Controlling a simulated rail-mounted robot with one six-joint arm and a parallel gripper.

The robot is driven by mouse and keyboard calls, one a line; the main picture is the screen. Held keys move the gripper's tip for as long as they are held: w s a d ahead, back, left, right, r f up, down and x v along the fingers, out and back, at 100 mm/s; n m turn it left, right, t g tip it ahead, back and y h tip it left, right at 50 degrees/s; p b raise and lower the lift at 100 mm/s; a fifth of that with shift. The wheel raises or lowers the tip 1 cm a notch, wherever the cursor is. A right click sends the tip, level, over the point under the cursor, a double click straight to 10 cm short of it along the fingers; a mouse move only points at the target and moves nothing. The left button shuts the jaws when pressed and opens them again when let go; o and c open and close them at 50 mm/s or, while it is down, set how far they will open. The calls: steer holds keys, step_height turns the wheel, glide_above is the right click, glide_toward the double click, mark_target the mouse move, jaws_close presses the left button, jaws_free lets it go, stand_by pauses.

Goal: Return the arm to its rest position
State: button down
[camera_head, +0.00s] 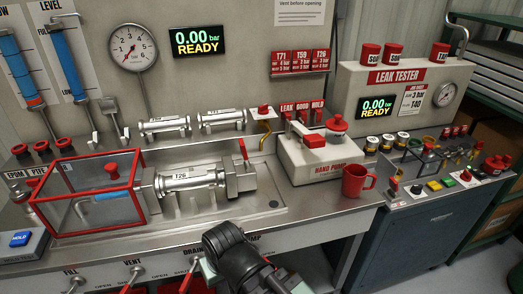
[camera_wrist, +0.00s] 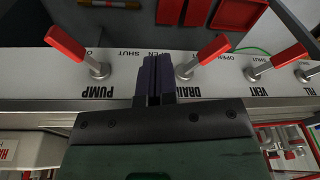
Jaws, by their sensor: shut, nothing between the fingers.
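My gripper (camera_wrist: 158,65) is shut and empty in the wrist view. Its dark fingers lie over the front panel, between the red-handled PUMP lever (camera_wrist: 68,46) and the red-handled DRAIN lever (camera_wrist: 205,53). I cannot tell whether the fingertips touch the panel. In the head view my dark arm reaches in at the bottom centre, in front of the bench edge, and the fingers are hidden there.
The VENT lever (camera_wrist: 277,62) is further right in the wrist view. On the bench (camera_head: 300,205) are a red-framed clear guard (camera_head: 145,210), a clamped metal cylinder (camera_head: 190,180), a hand pump (camera_head: 318,160) and a red mug (camera_head: 355,182). A leak tester (camera_head: 400,78) stands right. Grey floor shows at bottom right.

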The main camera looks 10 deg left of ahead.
steer(key=w+d+r+m+p, duration=0.1)
steer(key=w+d, duration=0.3)
steer(key=d, duration=0.7)
steer(key=w+d+r+m+h+p, duration=0.1)
steer(key=w+d+m, duration=0.3)
steer(key=d, duration=0.7)
steer(key=w+d+r+m+g+p, duration=0.1)
steer(key=w+d+r+m+p, duration=0.2)
steer(key=d, duration=0.8)
steer(key=shift+w+r, duration=0.35)
steer(key=shift+w, duration=0.2)
steer(key=shift+a, duration=0.1)
steer(key=c, duration=1.8)
jaws_free()
